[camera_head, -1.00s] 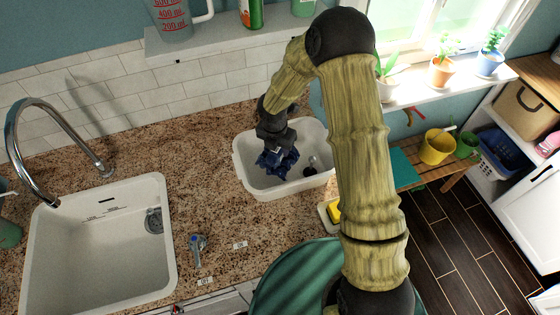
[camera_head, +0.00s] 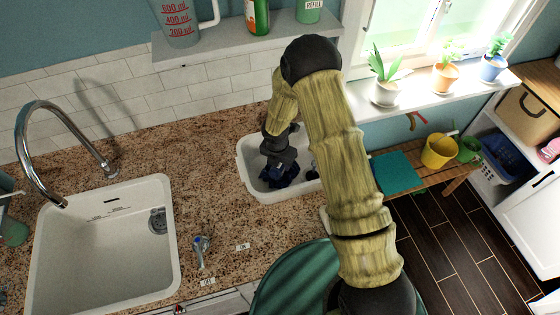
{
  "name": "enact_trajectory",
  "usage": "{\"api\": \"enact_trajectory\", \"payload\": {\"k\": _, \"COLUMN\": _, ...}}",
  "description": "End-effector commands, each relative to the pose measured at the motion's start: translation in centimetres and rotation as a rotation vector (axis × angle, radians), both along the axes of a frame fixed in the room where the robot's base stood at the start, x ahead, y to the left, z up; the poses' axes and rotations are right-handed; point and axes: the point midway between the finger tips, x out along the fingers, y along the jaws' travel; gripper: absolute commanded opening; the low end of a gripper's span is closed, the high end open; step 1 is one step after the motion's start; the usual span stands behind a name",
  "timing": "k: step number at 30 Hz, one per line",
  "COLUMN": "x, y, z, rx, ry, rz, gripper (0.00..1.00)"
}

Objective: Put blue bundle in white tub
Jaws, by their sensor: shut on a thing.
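The white tub (camera_head: 250,183) stands on the speckled counter, right of the sink, partly hidden behind my arm. The blue bundle (camera_head: 283,176) is dark and crumpled, and it shows inside the tub's rim, low in the tub. My gripper (camera_head: 277,160) points down into the tub and is shut on the bundle from above. I cannot tell whether the bundle touches the tub floor. A small dark item (camera_head: 314,170) shows in the tub's right part, mostly hidden by my arm.
The white sink (camera_head: 105,240) with a curved tap (camera_head: 45,145) is at left. A blue-handled valve (camera_head: 201,250) stands on the counter. A shelf (camera_head: 235,38) with jug and bottles hangs above. Potted plants (camera_head: 385,90) line the sill at right.

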Motion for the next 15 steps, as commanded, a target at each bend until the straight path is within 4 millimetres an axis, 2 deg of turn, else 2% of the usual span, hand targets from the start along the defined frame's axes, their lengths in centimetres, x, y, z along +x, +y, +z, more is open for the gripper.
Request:
{"api": "enact_trajectory", "payload": {"k": 8, "x": -0.01, "y": 0.03, "z": -0.41, "rx": 0.000, "ry": 0.000, "rz": 0.000, "gripper": 0.14}}
{"api": "enact_trajectory", "payload": {"k": 9, "x": -0.01, "y": 0.03, "z": -0.27, "rx": 0.000, "ry": 0.000, "rz": 0.000, "gripper": 0.46}}
{"api": "enact_trajectory", "payload": {"k": 11, "x": -0.01, "y": 0.03, "z": -0.26, "rx": 0.000, "ry": 0.000, "rz": 0.000, "gripper": 0.57}}
{"api": "enact_trajectory", "payload": {"k": 15, "x": -0.01, "y": 0.03, "z": -0.25, "rx": 0.000, "ry": 0.000, "rz": 0.000, "gripper": 0.60}}
